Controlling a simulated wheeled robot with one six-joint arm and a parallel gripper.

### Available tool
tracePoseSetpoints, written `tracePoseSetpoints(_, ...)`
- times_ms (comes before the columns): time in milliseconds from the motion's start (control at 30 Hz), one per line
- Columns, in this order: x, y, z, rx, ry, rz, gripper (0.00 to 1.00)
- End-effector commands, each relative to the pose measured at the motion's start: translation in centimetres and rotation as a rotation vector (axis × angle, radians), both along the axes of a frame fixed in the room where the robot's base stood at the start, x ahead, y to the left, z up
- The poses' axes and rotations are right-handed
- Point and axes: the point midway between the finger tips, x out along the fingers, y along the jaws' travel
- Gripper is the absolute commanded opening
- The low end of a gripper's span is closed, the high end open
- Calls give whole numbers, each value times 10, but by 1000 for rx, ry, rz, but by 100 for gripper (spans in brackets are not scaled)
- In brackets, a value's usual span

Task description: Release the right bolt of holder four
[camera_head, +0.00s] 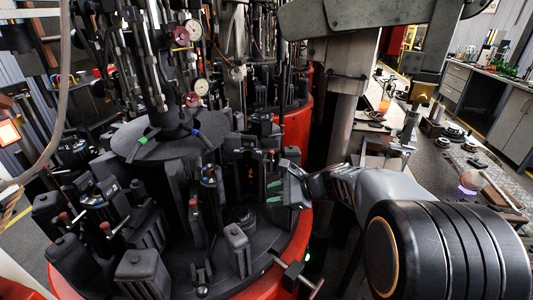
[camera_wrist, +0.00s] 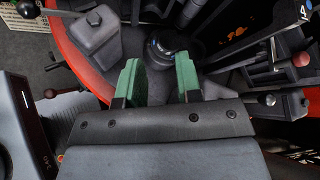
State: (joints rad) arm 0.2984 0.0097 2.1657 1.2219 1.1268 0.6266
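My gripper (camera_head: 274,192) reaches in from the right over the rotary machine, its green fingertips pointing left. In the wrist view the two green fingers (camera_wrist: 160,82) stand apart with nothing between them, so it is open and empty. A holder (camera_head: 209,185) with a blue-edged label stands left of the gripper; its number is too small to read. A red-tipped bolt handle (camera_head: 193,204) stands beside it. In the wrist view, a red-tipped handle (camera_wrist: 300,59) lies right of the fingers, apart from them. I cannot tell which bolt is holder four's right one.
The red machine rim (camera_head: 265,284) curves round the black holders. A dark block (camera_wrist: 97,38) lies left of the fingers in the wrist view. A T-shaped clamp (camera_head: 293,274) juts over the rim. A grey column (camera_head: 345,130) stands behind my arm. A workbench (camera_head: 455,165) is at right.

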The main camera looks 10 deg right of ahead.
Motion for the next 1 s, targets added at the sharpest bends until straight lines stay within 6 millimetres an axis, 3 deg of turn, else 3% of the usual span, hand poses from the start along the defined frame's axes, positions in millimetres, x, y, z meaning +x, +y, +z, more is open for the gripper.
tracePoseSetpoints(100, 46, -30, 1, 299, 91, -226, 32)
tracePoseSetpoints(200, 73, -57, 4, 507, 135, -369, 32)
tracePoseSetpoints(433, 106, -101, 6, 776, 170, -532, 32)
tracePoseSetpoints(567, 119, -101, 8, 817, 173, -555, 32)
tracePoseSetpoints(1000, 182, -52, 8, 816, 172, -556, 32)
